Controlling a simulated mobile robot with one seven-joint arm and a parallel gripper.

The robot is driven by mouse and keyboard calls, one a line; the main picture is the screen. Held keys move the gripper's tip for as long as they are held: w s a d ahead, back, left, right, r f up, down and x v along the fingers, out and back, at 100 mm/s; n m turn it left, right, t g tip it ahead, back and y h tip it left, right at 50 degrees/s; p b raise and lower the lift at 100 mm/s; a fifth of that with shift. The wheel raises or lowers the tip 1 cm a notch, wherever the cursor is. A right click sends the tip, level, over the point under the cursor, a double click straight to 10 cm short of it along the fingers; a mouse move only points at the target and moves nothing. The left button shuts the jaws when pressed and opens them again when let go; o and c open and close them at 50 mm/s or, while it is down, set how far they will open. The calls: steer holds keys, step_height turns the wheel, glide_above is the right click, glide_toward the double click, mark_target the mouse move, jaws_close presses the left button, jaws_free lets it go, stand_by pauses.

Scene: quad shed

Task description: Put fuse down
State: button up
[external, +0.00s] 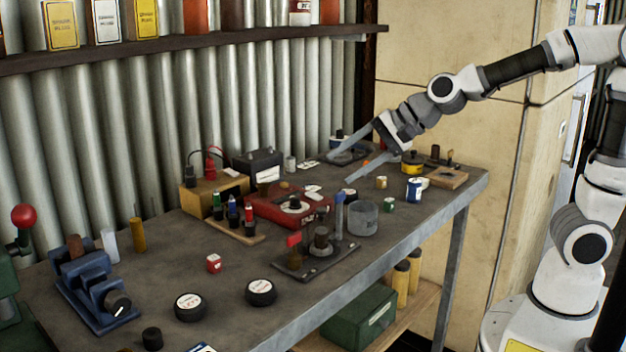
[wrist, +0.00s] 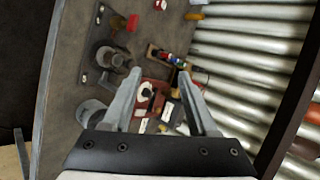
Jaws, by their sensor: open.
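My gripper (external: 340,168) is open over the far part of the grey workbench (external: 190,250), with its two long fingers spread and pointing down to the left. In the wrist view the fingers (wrist: 159,75) are apart and nothing is clearly held between them. I cannot tell which small item is the fuse. Small white pieces (wrist: 168,111) show between the fingers in the wrist view, seemingly on the bench or the red case. The red case (external: 265,207) with a round white dial lies on the bench, left of and below the fingertips; it also shows in the wrist view (wrist: 160,86).
A glass jar (external: 363,219), a blue can (external: 414,190) and a dark tray with upright parts (external: 332,262) stand near the front edge. A wooden rack of small bottles (external: 238,232) is left of the red case. A corrugated wall (external: 120,130) closes the back. The bench's middle left has free room.

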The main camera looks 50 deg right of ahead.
steer(key=s+d+f+n+g+h, duration=0.3)
steer(key=s+d+n+h, duration=0.2)
steer(key=s+d+n, duration=0.8)
steer(key=s+d, duration=0.5)
steer(key=s, duration=0.1)
steer(key=shift+s+f, duration=0.2)
steer(key=shift+s, duration=0.2)
steer(key=shift+r, duration=0.1)
step_height(320, 180, up, 7)
steer(key=p, duration=0.7)
step_height(320, 180, down, 22)
steer(key=b, duration=2.1)
steer(key=shift+b, duration=0.35)
steer(key=shift+o, duration=0.3)
steer(key=shift+r, duration=0.15)
